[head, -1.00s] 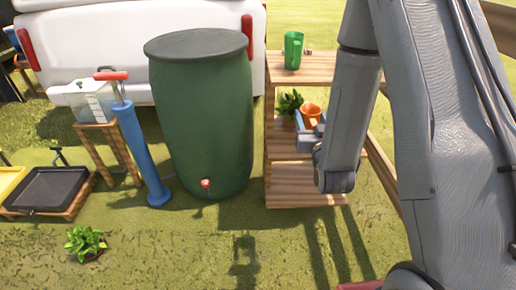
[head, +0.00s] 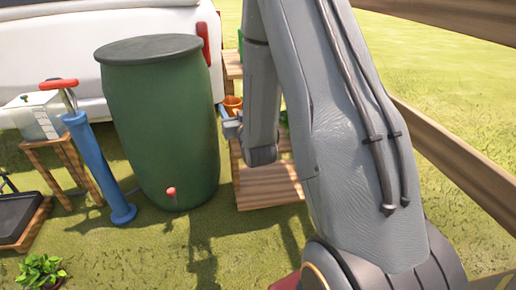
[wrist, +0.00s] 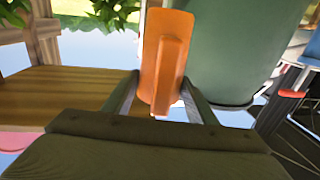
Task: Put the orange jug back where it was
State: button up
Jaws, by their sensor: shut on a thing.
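The orange jug (wrist: 166,50) is between the two fingers of my gripper (wrist: 160,98), which is shut on it, with its handle facing the wrist camera. In the head view the jug (head: 232,103) shows small just above my gripper (head: 229,122), between the green barrel and the wooden shelf (head: 268,185). The jug looks about upright. My arm hides much of the shelf. In the wrist view a bare shelf board (wrist: 60,88) lies left of the jug.
The large green barrel (head: 165,130) stands close left of the jug. A potted plant (head: 40,270) is on the grass. A wooden fence (head: 450,160) runs along the right.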

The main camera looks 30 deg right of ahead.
jog(key=w+d+f+m+h+b, duration=0.1)
jog(key=w+d+b, duration=0.2)
jog(key=d, duration=0.4)
jog(key=w+d+f+m+h+b, duration=0.1)
jog(key=w+d+b, duration=0.1)
jog(key=d+b, duration=0.3)
jog(key=shift+d+f+b, duration=0.25)
jog(key=shift+f+b, duration=0.15)
jog(key=shift+f, duration=1.25)
jog(key=shift+d+f+b, duration=0.2)
jog(key=shift+f+b, duration=0.2)
jog(key=shift+f, duration=1.25)
jog(key=shift+d+f+b, duration=0.25)
jog(key=shift+f+b, duration=0.15)
jog(key=shift+f, duration=1.25)
jog(key=shift+f, duration=0.15)
jog(key=o, duration=1.1)
jog(key=shift+o, duration=0.2)
